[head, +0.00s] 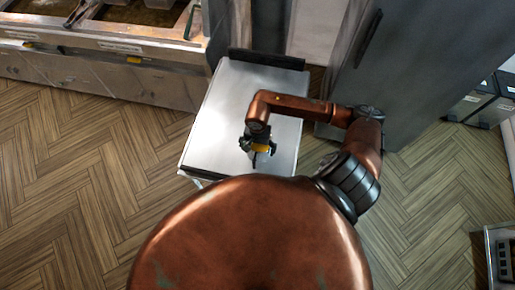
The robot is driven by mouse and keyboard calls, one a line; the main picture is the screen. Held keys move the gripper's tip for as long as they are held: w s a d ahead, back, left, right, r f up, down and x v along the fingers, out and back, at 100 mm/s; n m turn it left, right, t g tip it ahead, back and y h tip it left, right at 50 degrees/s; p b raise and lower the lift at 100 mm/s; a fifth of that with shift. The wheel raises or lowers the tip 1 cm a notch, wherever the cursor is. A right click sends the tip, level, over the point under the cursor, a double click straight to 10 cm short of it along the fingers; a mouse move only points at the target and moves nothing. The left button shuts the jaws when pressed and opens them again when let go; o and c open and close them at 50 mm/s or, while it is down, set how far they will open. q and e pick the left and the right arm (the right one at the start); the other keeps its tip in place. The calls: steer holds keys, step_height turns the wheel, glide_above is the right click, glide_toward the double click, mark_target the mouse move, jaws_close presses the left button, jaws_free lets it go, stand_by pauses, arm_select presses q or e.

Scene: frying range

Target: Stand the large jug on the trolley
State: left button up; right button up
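The trolley (222,112) has a bare silver top and stands in the middle of the head view. My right gripper (260,154) is over the near part of this top and points down. Small yellow and dark parts show at its fingers, and a pale patch shows just below them. I cannot make out whether the fingers are open or shut, or whether they hold anything. No large jug can be clearly recognised; my gripper and arm may hide one. My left gripper is not in view.
A fryer counter (120,47) with oil vats stands at the upper left. A tall grey cabinet (425,60) is close to the trolley's right. Dark boxes (484,103) stand at the far right. The wooden floor (75,165) left of the trolley is clear.

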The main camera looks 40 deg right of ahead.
steer(key=shift+o, duration=0.4)
steer(key=shift+w, duration=0.15)
steer(key=shift+s, duration=0.2)
steer(key=shift+r, duration=0.2)
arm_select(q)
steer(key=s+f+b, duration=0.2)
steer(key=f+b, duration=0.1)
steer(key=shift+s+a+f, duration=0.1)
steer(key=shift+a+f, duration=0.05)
arm_select(e)
step_height(320, 180, up, 12)
steer(key=shift+w, duration=0.1)
